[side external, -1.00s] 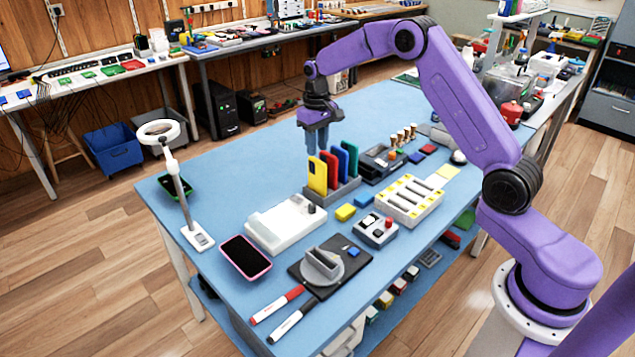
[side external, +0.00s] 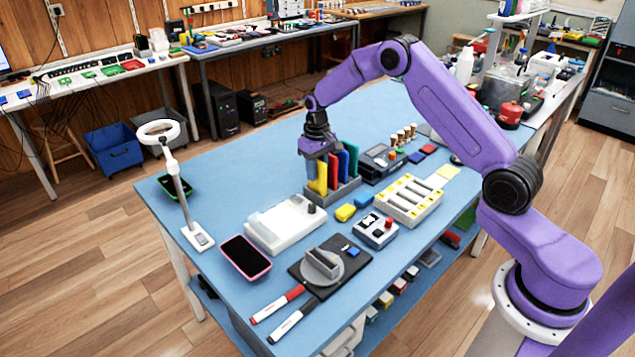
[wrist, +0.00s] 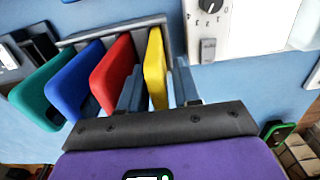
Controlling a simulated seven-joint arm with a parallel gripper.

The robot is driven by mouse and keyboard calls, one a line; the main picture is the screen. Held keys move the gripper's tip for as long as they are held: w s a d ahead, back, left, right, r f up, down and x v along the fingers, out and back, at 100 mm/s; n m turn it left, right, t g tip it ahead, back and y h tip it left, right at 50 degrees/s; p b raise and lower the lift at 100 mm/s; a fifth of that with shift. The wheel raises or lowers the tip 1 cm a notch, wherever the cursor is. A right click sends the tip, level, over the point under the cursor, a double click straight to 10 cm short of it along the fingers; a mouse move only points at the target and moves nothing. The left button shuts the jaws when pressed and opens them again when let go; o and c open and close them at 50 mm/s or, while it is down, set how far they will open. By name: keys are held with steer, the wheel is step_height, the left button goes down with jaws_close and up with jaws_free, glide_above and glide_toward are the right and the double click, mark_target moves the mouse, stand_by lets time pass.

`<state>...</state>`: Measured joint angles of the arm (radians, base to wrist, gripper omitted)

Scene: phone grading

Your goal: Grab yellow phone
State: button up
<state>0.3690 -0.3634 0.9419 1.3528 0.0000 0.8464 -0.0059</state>
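The yellow phone (side external: 322,178) stands upright in the grey slotted rack (side external: 343,189), at the end nearest the white device. It also shows in the wrist view (wrist: 156,66). My gripper (side external: 318,170) is lowered around it, pointing down. In the wrist view my gripper's fingers (wrist: 160,92) sit on either side of the yellow phone. One finger is in the space between it and the red phone (wrist: 114,74); the other is on its outer side. A gap shows between the outer finger and the phone, so the fingers are open.
The blue phone (wrist: 75,83) and green phone (wrist: 45,88) stand in the rack beyond the red one. A white device (side external: 287,222) is close to the rack's near-left side. The table's back left is clear.

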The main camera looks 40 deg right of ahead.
jaws_close()
steer(key=shift+r, duration=0.15)
steer(key=shift+r, duration=2.2)
